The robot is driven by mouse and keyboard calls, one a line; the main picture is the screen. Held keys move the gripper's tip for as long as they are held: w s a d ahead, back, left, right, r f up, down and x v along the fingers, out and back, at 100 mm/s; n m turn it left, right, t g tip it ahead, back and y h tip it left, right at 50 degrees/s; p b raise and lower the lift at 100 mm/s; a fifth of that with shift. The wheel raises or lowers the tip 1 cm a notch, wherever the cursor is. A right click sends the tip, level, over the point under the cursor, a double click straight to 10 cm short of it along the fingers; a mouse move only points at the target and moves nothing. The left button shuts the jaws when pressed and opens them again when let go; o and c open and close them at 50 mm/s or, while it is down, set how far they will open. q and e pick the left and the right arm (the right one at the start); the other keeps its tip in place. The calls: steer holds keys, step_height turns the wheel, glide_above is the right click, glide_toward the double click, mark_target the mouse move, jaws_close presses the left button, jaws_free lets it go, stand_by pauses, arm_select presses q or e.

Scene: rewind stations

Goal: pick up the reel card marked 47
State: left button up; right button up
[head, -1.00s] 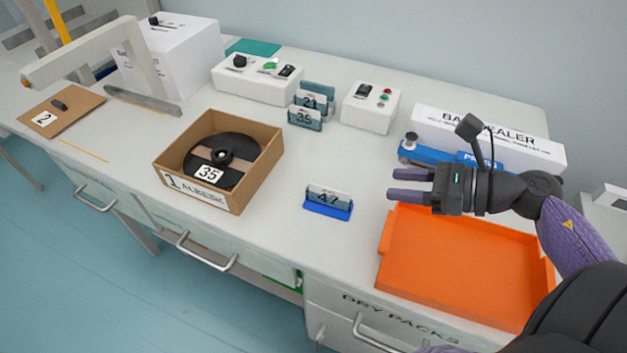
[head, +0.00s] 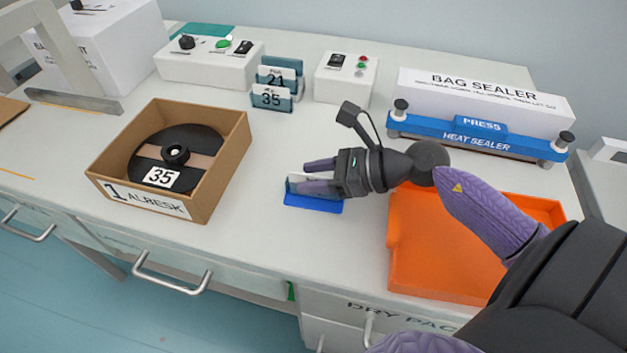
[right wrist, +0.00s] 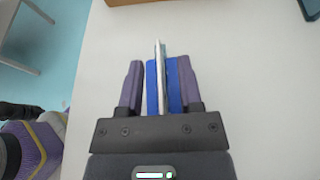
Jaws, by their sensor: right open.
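The reel card marked 47 (right wrist: 160,75) stands upright in a small blue holder (head: 313,204) on the bench. In the head view my right gripper (head: 312,176) is in front of the card and hides its number; only a pale bit of the card shows. In the right wrist view the open fingers (right wrist: 160,85) are on either side of the card, with the blue holder (right wrist: 152,90) below. A gap shows on both sides, so they do not grip it. My left gripper is not in view.
A cardboard box (head: 208,200) holds a black reel labelled 35 (head: 200,150). Cards 21 (head: 277,80) and 35 (head: 271,100) stand behind. An orange tray (head: 440,280) lies right, below the blue heat sealer (head: 475,137). Bench between box and holder is clear.

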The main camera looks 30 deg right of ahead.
jaws_close()
